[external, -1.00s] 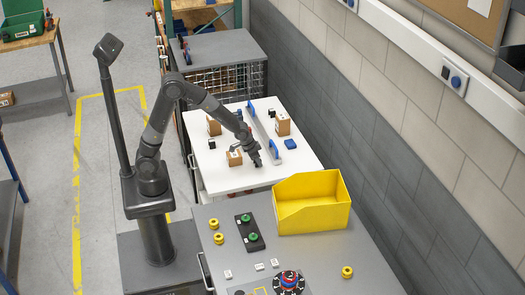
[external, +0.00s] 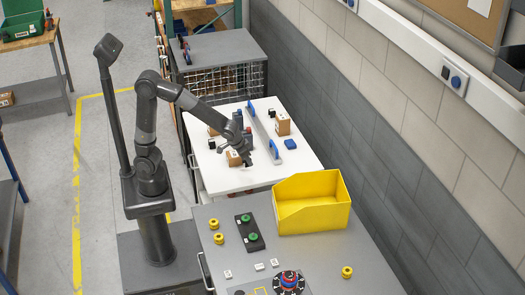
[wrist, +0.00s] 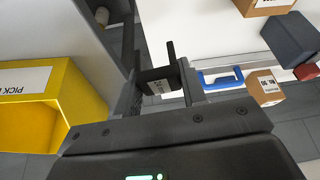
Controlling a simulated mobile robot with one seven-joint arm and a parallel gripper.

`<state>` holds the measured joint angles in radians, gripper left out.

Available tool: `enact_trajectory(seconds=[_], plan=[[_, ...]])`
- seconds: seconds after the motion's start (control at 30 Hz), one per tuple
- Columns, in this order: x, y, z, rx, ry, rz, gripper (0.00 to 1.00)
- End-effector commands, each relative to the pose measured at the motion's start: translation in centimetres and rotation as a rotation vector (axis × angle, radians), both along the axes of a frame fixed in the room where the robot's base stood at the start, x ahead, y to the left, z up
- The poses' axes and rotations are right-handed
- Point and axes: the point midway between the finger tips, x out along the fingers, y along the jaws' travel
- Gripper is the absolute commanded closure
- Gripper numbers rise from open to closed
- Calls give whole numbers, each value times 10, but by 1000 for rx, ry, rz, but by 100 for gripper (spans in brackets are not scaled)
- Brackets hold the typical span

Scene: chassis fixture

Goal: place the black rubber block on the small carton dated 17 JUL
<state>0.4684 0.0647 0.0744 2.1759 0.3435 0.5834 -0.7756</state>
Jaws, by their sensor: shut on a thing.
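My gripper (external: 246,165) hangs above the front part of the white table (external: 225,180). In the wrist view my gripper (wrist: 158,70) is shut on a black block (wrist: 153,75) with a small white label. Another carton (external: 283,125) stands at the table's right, and one more (external: 213,130) is partly hidden at the back left. The wrist view shows a small labelled carton (wrist: 268,88) right of the gripper, apart from it. I cannot read its date.
A blue item (external: 290,144) and small black blocks (external: 212,143) lie nearby. A yellow bin (external: 312,205) stands on the grey bench in front; it also fills the wrist view's left (wrist: 75,95).

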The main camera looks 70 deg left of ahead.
Motion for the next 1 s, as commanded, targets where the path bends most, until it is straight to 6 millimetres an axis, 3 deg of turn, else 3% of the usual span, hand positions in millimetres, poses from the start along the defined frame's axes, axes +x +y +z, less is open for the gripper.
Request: enact_trajectory(seconds=[0.37, 0.8, 1.0], plan=[[-27, 22, 14, 2, -2, 510, 85], [-68, 57, 47, 1, -2, 1284, 85], [-75, 66, 53, 2, -2, 1436, 85]])
